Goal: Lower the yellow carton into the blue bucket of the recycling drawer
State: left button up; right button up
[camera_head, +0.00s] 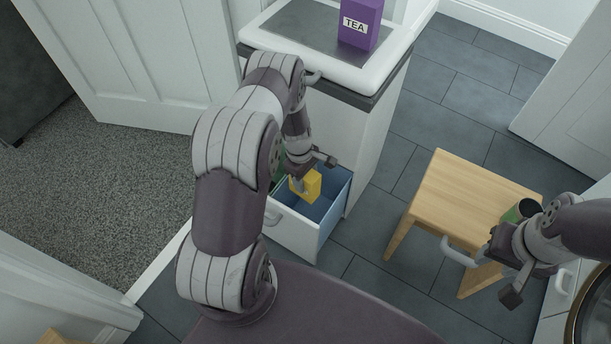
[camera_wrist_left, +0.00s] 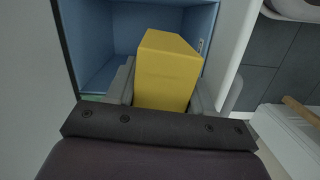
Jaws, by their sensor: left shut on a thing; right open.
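The yellow carton (camera_head: 307,186) is in my left gripper (camera_head: 301,181), which is shut on it. The carton is over the blue bucket (camera_head: 333,203) of the open recycling drawer (camera_head: 291,232). In the left wrist view the carton (camera_wrist_left: 167,72) stands between the two grey fingers, with the blue bucket (camera_wrist_left: 101,40) beyond it. I cannot tell how far its lower end is below the rim. My right gripper (camera_head: 507,277) is open and empty near the wooden stool, at the right.
A purple tea box (camera_head: 361,22) stands on the white-edged counter above the drawer. A wooden stool (camera_head: 468,190) bears a dark green cup-like thing (camera_head: 522,209). Grey floor tiles (camera_head: 373,285) lie clear between drawer and stool. A white door (camera_head: 140,75) is at the left.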

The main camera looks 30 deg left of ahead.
pick_arm(q)
notch_tip(320, 180, down, 22)
jog(key=b, duration=1.6)
jog(key=shift+b, duration=0.35)
dwell(0.5)
jog(key=shift+f, duration=0.3)
dwell(0.5)
jog(key=o, duration=1.1)
jog(key=r+p, duration=0.2)
jog(key=r, duration=0.2)
jog(key=a+r+p, duration=0.1)
jog(key=r+p, duration=0.1)
jog(key=r, duration=0.2)
jog(key=a+r+p, duration=0.1)
jog(key=r+p, duration=0.1)
jog(key=r, duration=0.2)
jog(key=shift+w+r+p, duration=0.15)
jog(key=shift+r+p, duration=0.15)
jog(key=shift+p, duration=0.05)
